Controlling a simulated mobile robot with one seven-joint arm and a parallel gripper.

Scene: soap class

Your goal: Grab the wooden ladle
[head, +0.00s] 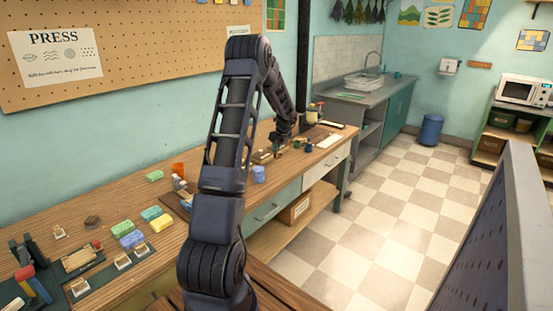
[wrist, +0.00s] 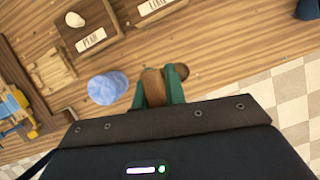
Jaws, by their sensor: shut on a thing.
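My gripper (wrist: 159,88) has green fingers, shut on a brown wooden piece that I take to be the wooden ladle (wrist: 153,86). Only a short part of it shows between the fingers, and the rest is hidden. A darker brown round end shows just to the right of the fingers; I cannot tell if it belongs to the ladle. In the head view, my gripper (head: 279,139) is small and low over the far part of the workbench, and the ladle cannot be made out there.
The workbench (head: 130,198) holds coloured soap bars (head: 131,238) nearer me. The checkered floor (head: 390,215) is open to the right.

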